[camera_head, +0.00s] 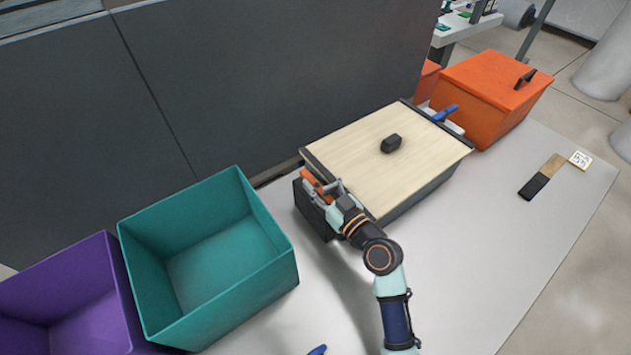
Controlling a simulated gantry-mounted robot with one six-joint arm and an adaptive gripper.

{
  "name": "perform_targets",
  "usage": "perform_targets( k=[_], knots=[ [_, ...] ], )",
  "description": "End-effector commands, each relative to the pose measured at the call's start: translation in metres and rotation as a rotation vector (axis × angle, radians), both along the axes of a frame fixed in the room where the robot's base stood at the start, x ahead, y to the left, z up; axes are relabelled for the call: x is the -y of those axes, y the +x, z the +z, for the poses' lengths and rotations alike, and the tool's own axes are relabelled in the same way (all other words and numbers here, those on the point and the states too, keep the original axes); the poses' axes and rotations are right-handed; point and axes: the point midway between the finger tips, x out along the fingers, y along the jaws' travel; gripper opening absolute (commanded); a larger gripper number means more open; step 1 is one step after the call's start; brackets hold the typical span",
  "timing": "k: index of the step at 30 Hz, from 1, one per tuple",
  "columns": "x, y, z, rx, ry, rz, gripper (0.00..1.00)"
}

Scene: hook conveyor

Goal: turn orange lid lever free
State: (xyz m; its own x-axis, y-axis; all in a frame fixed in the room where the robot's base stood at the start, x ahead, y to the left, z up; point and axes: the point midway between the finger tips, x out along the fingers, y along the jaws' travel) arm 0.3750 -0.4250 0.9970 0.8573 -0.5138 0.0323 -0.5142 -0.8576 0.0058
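The orange lid lever (312,179) is at the left end of a box with a pale wooden lid (375,165). A dark knob (391,143) stands on the lid. My gripper (330,187) is at the lever, its fingers right beside or around it. The gripper and wrist hide part of the lever, and at this size I cannot tell whether the fingers are closed on it. A blue lever (446,112) is at the box's far right end.
A teal open bin (262,205) and a purple open bin (112,275) stand at the left. An orange lidded box (492,88) is behind right. A dark and tan object (541,177) lies on the grey table (480,240), which is clear at front right. A dark panel (270,70) rises behind.

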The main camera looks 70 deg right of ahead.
Motion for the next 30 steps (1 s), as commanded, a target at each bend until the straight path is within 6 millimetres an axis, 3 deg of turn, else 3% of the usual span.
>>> perform_targets(
  k=[1, 5, 12, 18, 30],
  knots=[
    [-0.001, -0.004, -0.025, -0.034, 0.03, -0.002, 0.48],
    [-0.009, -0.018, -0.024, -0.031, 0.028, -0.004, 0.48],
    [-0.039, -0.067, -0.017, -0.017, 0.018, -0.008, 0.48],
    [-0.057, -0.093, -0.008, -0.003, 0.007, -0.003, 0.48],
    [-0.06, -0.092, -0.001, 0.001, 0.007, -0.009, 0.48]
  ],
)
